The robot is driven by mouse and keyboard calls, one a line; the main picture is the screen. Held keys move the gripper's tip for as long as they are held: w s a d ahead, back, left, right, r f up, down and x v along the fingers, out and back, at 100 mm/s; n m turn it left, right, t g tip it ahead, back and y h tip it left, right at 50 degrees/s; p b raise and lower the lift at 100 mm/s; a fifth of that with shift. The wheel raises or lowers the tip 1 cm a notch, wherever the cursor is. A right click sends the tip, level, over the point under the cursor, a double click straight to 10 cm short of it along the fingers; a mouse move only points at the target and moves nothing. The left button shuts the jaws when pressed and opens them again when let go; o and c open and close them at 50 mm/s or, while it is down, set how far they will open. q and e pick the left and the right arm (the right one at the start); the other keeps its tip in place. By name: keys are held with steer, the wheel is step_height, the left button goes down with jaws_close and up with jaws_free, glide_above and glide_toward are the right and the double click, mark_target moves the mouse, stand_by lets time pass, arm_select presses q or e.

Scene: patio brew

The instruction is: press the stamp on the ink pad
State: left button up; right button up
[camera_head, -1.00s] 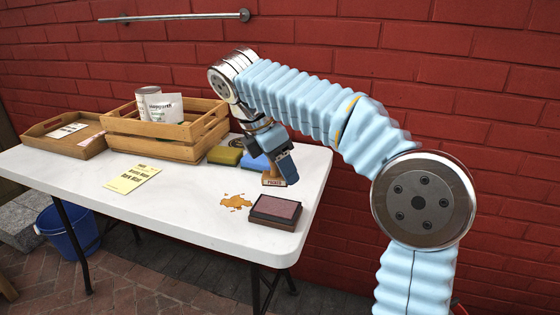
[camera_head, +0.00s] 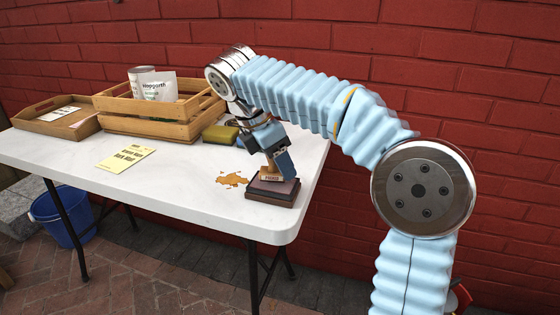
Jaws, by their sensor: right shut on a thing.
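The wooden stamp (camera_head: 271,177) is in my right gripper (camera_head: 277,167), which is shut on it. The stamp is upright, at the ink pad (camera_head: 272,193) near the table's right front edge. Its base overlaps the pad's dark reddish surface in the picture; it looks to be on the pad or just above it, and I cannot tell firm contact. The gripper and stamp hide the back part of the pad. My left gripper is not in view.
A brown spill (camera_head: 231,180) lies left of the pad. A yellow printed sheet (camera_head: 126,158) lies on the white table (camera_head: 180,177). A wooden crate (camera_head: 150,128) with a can and a pouch, a yellow-green sponge (camera_head: 220,134) and a wooden tray (camera_head: 60,132) stand behind.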

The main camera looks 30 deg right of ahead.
steer(key=c, duration=0.3)
jaws_close()
steer(key=shift+f, duration=0.55)
stand_by(0.5)
step_height(320, 180, up, 3)
steer(key=p, duration=0.3)
steer(key=shift+r+p, duration=0.65)
steer(key=shift+r, duration=1.35)
